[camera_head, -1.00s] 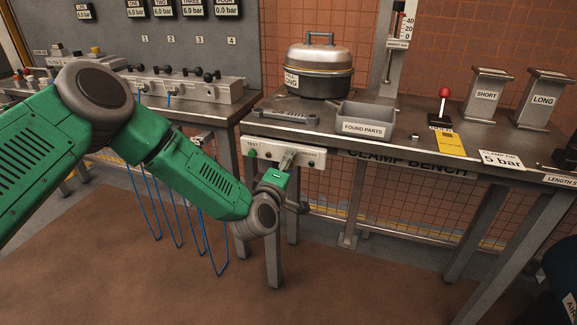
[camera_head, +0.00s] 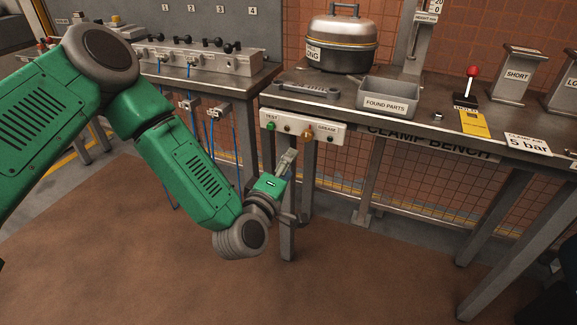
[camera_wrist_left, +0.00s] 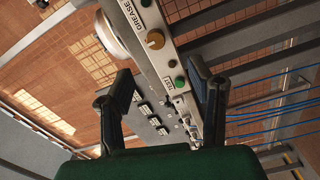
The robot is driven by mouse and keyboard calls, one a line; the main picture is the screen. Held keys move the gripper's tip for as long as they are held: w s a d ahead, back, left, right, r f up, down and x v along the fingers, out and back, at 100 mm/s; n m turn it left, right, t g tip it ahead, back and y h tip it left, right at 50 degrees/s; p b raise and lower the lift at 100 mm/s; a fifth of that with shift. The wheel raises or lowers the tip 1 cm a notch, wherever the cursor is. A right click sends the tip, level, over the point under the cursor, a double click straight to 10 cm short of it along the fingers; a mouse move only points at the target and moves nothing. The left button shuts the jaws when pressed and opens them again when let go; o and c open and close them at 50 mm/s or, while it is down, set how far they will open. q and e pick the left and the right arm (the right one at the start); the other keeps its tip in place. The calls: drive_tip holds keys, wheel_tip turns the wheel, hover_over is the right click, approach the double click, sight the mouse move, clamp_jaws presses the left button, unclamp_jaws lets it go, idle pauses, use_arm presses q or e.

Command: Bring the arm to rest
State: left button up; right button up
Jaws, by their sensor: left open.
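My left arm is green with grey joints and comes in from the left in the head view. My left gripper (camera_head: 287,163) hangs in front of the clamp bench, just below the white button panel (camera_head: 302,127) on its front edge. The gripper points upward toward the panel and appears apart from it. In the left wrist view my left gripper (camera_wrist_left: 160,88) has its two dark fingers spread with nothing between them. The panel (camera_wrist_left: 150,42), with its orange knob and green button, shows beyond the fingers. My right gripper is not in view.
The clamp bench top holds a grey found parts bin (camera_head: 388,100), a lidded round pot (camera_head: 343,45) and a red-knobbed lever (camera_head: 470,80). A valve bench (camera_head: 205,62) with hanging blue hoses stands left. The brown floor (camera_head: 330,275) below is clear.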

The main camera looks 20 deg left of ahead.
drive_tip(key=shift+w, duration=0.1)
use_arm(q)
drive_tip(key=s+d+f+m+g+h+p, duration=0.25)
drive_tip(key=s+f+m+g, duration=0.6)
drive_tip(key=s+f, duration=0.55)
drive_tip(key=s+a+f+m+g+y, duration=0.1)
drive_tip(key=s+a+f+m+g, duration=0.1)
drive_tip(key=s, duration=0.8)
drive_tip(key=s+a+f+m+g+y+p, duration=0.1)
drive_tip(key=s+a+f+m+g+y, duration=0.1)
drive_tip(key=s+a+m+g, duration=0.3)
drive_tip(key=s+a+g, duration=0.1)
drive_tip(key=s+a, duration=0.2)
drive_tip(key=s, duration=0.3)
drive_tip(key=shift+a+f+g, duration=0.15)
drive_tip(key=shift+a+g, duration=0.1)
drive_tip(key=shift+g, duration=0.1)
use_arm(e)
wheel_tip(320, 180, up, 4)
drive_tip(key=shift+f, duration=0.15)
use_arm(q)
drive_tip(key=c, duration=0.3)
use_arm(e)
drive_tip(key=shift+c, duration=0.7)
use_arm(q)
drive_tip(key=shift+s, duration=0.1)
drive_tip(key=shift+c, duration=0.2)
